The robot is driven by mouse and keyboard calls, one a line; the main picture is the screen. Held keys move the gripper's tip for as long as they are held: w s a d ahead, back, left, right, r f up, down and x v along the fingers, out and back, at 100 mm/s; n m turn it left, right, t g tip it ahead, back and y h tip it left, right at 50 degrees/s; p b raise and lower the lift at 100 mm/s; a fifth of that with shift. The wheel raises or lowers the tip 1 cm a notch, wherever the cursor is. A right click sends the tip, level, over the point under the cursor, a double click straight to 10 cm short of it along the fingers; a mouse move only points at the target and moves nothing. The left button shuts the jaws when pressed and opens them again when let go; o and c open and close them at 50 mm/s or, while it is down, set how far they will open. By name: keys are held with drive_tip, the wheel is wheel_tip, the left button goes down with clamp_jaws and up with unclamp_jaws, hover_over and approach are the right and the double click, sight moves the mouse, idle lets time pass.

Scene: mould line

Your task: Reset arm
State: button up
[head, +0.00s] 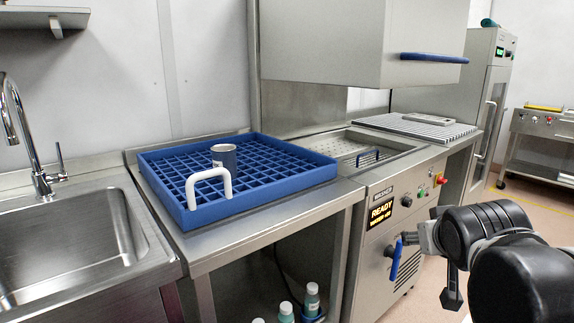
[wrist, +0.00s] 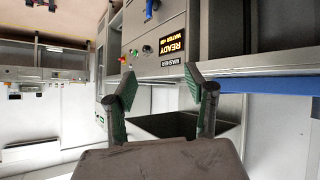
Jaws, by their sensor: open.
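My gripper (wrist: 160,84) is open and empty in the wrist view, its two green-padded fingers spread apart with nothing between them. That view is upside down and shows the washer's front with its READY display (wrist: 172,42) beyond the fingers. In the head view my dark arm is at the lower right, in front of the washer's front panel (head: 381,212). The fingers are hard to make out there.
A blue rack (head: 262,192) on the steel table holds a grey cup (head: 224,156) and a white-handled item (head: 208,187). A sink (head: 80,245) is at left. The washer hood (head: 365,45) is raised. Bottles (head: 312,298) stand below. A blue lever (head: 395,258) is near my arm.

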drive_tip(key=s+a+f+g+y, duration=0.1)
drive_tip(key=s+a+f+g, duration=0.1)
drive_tip(key=s+a+f, duration=0.4)
drive_tip(key=s+a+f+g+y, duration=0.2)
drive_tip(key=s+f, duration=0.2)
drive_tip(key=s, duration=0.4)
wheel_tip(320, 180, up, 15)
drive_tip(key=p, duration=1.5)
drive_tip(key=shift+d+r+n+t, duration=0.2)
drive_tip(key=shift+d+n+t, duration=0.05)
drive_tip(key=shift+n+t, duration=0.05)
